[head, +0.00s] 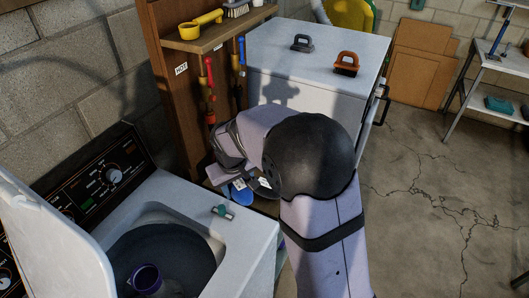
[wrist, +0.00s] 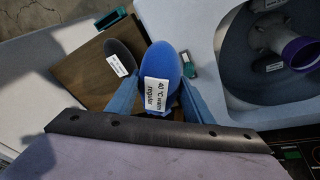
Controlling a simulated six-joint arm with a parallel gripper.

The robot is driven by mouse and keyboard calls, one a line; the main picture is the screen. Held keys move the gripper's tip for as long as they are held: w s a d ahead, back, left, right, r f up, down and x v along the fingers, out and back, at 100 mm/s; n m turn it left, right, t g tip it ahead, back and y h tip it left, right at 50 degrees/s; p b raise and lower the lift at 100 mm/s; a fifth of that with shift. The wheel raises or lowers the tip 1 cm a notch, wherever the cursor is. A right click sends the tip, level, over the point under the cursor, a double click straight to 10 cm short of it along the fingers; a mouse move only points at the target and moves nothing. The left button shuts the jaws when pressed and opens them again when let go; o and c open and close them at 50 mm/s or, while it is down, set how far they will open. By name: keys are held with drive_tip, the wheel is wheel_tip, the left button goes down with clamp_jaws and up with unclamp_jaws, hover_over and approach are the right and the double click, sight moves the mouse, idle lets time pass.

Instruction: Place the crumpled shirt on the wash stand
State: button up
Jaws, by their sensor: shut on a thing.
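My gripper (wrist: 161,90) is shut on a smooth blue oval thing (wrist: 163,60), with one finger on each side of it. A white label on it reads "40 °C warm regular". In the head view the blue thing (head: 240,193) shows low beside the washer, partly hidden by my wrist. I cannot tell whether it is the crumpled shirt; no other shirt shows. A brown wooden surface (wrist: 92,78) lies beneath, possibly the wash stand. A dark oval thing (wrist: 119,53) with a white label is to the left of the blue thing, apart from it.
The open washer (head: 235,238) with its purple agitator (head: 147,280) is at front left. A green-topped item (head: 222,212) sits on its rim. A wooden rack (head: 172,85) and a white chest (head: 320,62) stand behind.

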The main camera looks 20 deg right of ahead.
drive_tip(key=s+d+r+m+p, duration=0.2)
drive_tip(key=s+d+r+p, duration=0.1)
drive_tip(key=s+d+p, duration=0.15)
drive_tip(key=w+d+f+n+b, duration=0.1)
drive_tip(key=w+d+f+b, duration=0.2)
drive_tip(key=w+b, duration=0.3)
drive_tip(key=w+d+f+n+b, duration=0.2)
drive_tip(key=w+d+b, duration=0.3)
drive_tip(key=w, duration=0.9)
drive_tip(key=shift+f+n+b, duration=0.3)
drive_tip(key=shift+f+b, duration=0.1)
drive_tip(key=shift+b, duration=0.05)
drive_tip(key=shift+w+d, duration=0.1)
drive_tip(key=shift+f+p, duration=1.35)
drive_tip(key=shift+f, duration=2.3)
drive_tip(key=shift+f+p, duration=0.4)
drive_tip(key=shift+f, duration=0.95)
